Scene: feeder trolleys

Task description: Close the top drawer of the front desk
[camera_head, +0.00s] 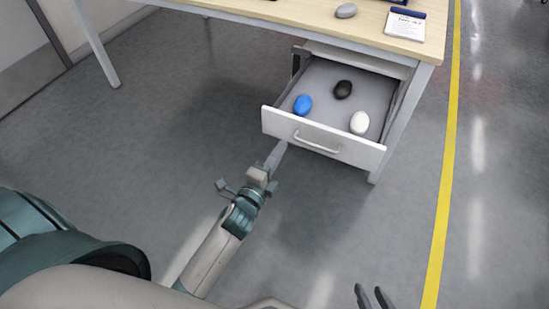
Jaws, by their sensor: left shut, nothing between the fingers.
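The desk's top drawer (280,124) is pulled out, with a white front and a metal handle (317,144). Inside it lie a blue (302,105), a black (343,90) and a white (359,123) rounded object. My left gripper (279,151) is shut and empty, its tip at the lower left part of the drawer front, left of the handle. I cannot tell whether it touches. My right gripper (373,296) shows only its fingertips at the bottom edge, apart and empty, away from the drawer.
The wooden desk top (290,14) holds a grey rounded object (346,11) and a clipboard with paper (405,25). A desk leg (405,120) stands right of the drawer. A yellow floor line (444,180) runs along the right. The floor before the drawer is clear.

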